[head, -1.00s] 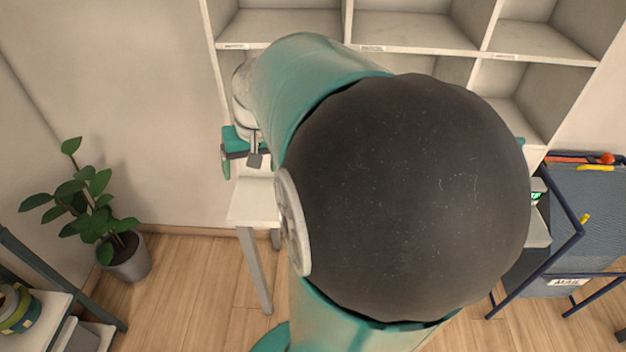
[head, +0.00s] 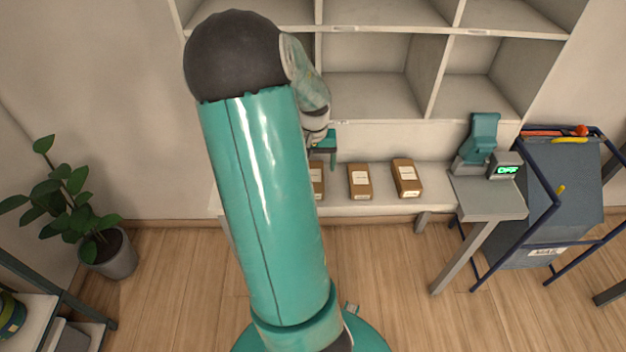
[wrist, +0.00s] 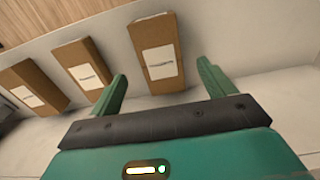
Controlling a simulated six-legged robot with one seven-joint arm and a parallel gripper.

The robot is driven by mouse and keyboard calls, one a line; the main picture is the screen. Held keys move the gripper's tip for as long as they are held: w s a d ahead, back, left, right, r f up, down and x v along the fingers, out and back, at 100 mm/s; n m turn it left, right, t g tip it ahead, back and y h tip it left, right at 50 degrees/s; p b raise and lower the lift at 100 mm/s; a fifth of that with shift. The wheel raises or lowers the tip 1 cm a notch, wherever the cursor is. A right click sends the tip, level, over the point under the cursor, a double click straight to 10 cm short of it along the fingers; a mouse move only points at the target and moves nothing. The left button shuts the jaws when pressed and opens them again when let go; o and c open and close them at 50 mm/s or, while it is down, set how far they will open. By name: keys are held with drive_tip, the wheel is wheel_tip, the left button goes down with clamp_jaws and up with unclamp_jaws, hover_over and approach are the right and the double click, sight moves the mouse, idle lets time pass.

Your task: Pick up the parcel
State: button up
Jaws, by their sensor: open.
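Three brown parcels with white labels stand in a row on a pale table (head: 345,210). In the head view they are a left parcel (head: 318,182), partly hidden by my arm, a middle parcel (head: 360,181) and a right parcel (head: 407,178). My gripper (head: 328,160) is above the left parcel in the head view. In the wrist view my gripper (wrist: 162,82) is open and empty, and one parcel (wrist: 157,45) shows between and beyond its green fingers. Two other parcels (wrist: 83,66) (wrist: 34,86) stand to the left there. I cannot tell whether the fingers touch the nearest parcel.
A white cubby shelf (head: 370,90) rises behind the table. A teal device (head: 480,138) with an "OFF" display (head: 507,170) stands on a side table at the right. A blue mail cart (head: 560,215) is farther right. A potted plant (head: 75,200) stands at the left.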

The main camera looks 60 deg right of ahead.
sight(313, 176)
drive_tip(key=shift+f, duration=3.15)
drive_tip(key=c, duration=1.1)
drive_tip(key=shift+r, duration=0.1)
drive_tip(key=shift+w+r, duration=0.1)
drive_tip(key=shift+r, duration=0.4)
wheel_tip(313, 176, up, 2)
drive_tip(key=shift+r, duration=0.15)
drive_tip(key=a+r, duration=0.2)
drive_tip(key=r, duration=0.1)
drive_tip(key=a+r, duration=0.3)
drive_tip(key=shift+w+a, duration=0.1)
drive_tip(key=shift+a, duration=0.15)
drive_tip(key=a+r, duration=0.1)
drive_tip(key=a, duration=0.2)
drive_tip(key=a+r, duration=0.1)
drive_tip(key=a, duration=0.1)
drive_tip(key=a+r, duration=0.1)
drive_tip(key=a, duration=0.2)
drive_tip(key=shift+a+r, duration=0.3)
